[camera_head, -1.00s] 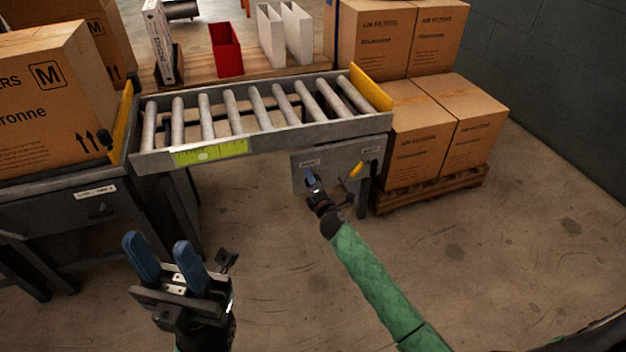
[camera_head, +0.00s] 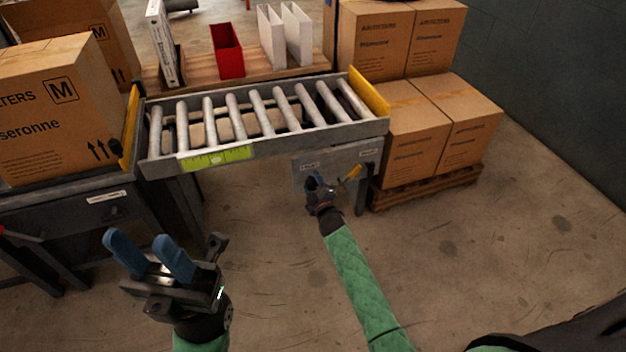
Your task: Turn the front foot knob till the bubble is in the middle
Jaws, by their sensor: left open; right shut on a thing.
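The roller conveyor (camera_head: 265,142) has a yellow-green level vial (camera_head: 217,158) on its front rail. A small pale bubble seems to lie in the vial near its middle, a little to the left; it is too small to be exact. Under the rail a grey panel (camera_head: 338,166) carries two small labels. My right gripper (camera_head: 314,183) is at the panel's left part, below the left label, shut on the front foot knob, which its fingers hide. My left gripper (camera_head: 149,252) is open and empty in the lower left, apart from the conveyor.
A yellow lever-like part (camera_head: 351,173) sits right of my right gripper. Stacked cartons (camera_head: 417,129) stand on a pallet at right. A large carton (camera_head: 58,118) rests on the left bench. A red bin (camera_head: 227,52) stands behind. The floor in front is clear.

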